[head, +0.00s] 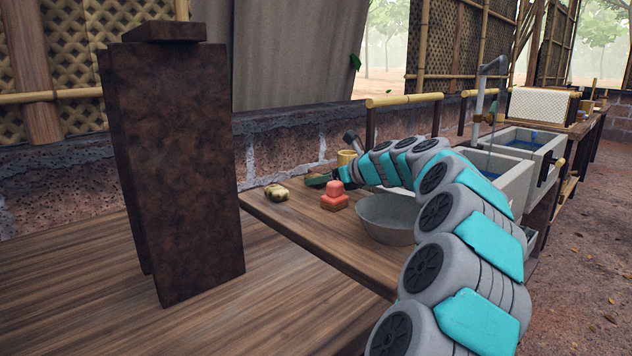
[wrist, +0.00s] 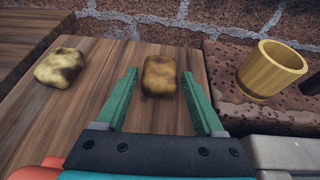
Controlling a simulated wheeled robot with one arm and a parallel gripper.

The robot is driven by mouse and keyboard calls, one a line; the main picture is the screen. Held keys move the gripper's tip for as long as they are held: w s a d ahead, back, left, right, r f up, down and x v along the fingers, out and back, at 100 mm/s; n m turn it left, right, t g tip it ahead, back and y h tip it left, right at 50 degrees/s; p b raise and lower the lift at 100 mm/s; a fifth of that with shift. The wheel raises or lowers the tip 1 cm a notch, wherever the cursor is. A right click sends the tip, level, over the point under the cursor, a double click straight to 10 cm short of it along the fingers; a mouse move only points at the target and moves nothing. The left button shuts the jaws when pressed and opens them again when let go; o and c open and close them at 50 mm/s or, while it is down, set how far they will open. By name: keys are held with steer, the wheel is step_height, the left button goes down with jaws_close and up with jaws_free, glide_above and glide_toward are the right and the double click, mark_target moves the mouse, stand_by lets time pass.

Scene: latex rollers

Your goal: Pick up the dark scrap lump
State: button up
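A brown, scorched-looking scrap lump (wrist: 159,82) lies on the wooden table (wrist: 95,125) in the wrist view. It is the darker of two lumps. My gripper (wrist: 158,72) is open, with its green fingers apart on either side of the lump; gaps show on both sides. I cannot tell how high the fingers are above the table. In the head view my gripper (head: 318,180) is small at the table's far side, and I cannot make out the dark lump there. A paler, mottled lump (wrist: 60,67) lies to the left, also visible in the head view (head: 277,193).
A yellow cup (wrist: 272,68) stands on a pitted brown ledge (wrist: 225,75) to the right. A red stacked object (head: 335,199) and a grey bowl (head: 385,222) are near my arm. A brick wall (wrist: 180,20) runs behind. A tall brown block (head: 185,170) stands left.

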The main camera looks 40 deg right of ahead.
jaws_close()
stand_by(0.3)
steer(key=shift+r, duration=0.1)
steer(key=shift+r, duration=0.6)
step_height(320, 180, up, 3)
steer(key=shift+s+d+f, duration=0.1)
steer(key=shift+d+f, duration=0.05)
steer(key=shift+f, duration=0.05)
steer(key=s+d, duration=0.2)
steer(key=s, duration=0.2)
steer(key=s+d, duration=0.3)
steer(key=s, duration=0.2)
steer(key=s+d+r, duration=0.1)
steer(key=s+d, duration=0.2)
steer(key=s, duration=0.1)
steer(key=shift+s, duration=0.3)
steer(key=shift+d, duration=0.15)
